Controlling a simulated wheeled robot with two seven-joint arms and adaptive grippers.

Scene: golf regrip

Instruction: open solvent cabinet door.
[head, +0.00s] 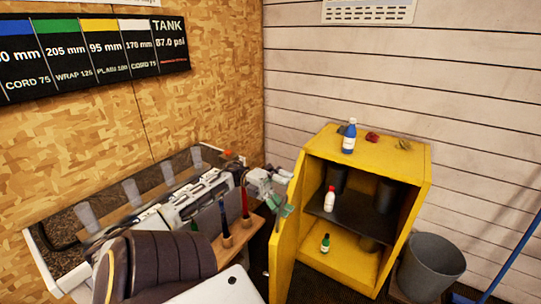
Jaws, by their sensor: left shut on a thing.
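The yellow solvent cabinet (417,190) stands against the white plank wall. Its door (284,255) is swung wide open to the left, and the shelf inside shows. My left gripper (284,208) is at the upper part of the door's outer side, shut on the door handle; the fingers are small here and the handle itself is mostly hidden. My right gripper is not in view.
On the cabinet top stand a blue bottle (349,137) and a red item (372,136). Inside are a white bottle (329,201), a small green bottle (325,243) and dark cans. A grey bin (430,266) stands right of the cabinet. A bench (62,262) lies left.

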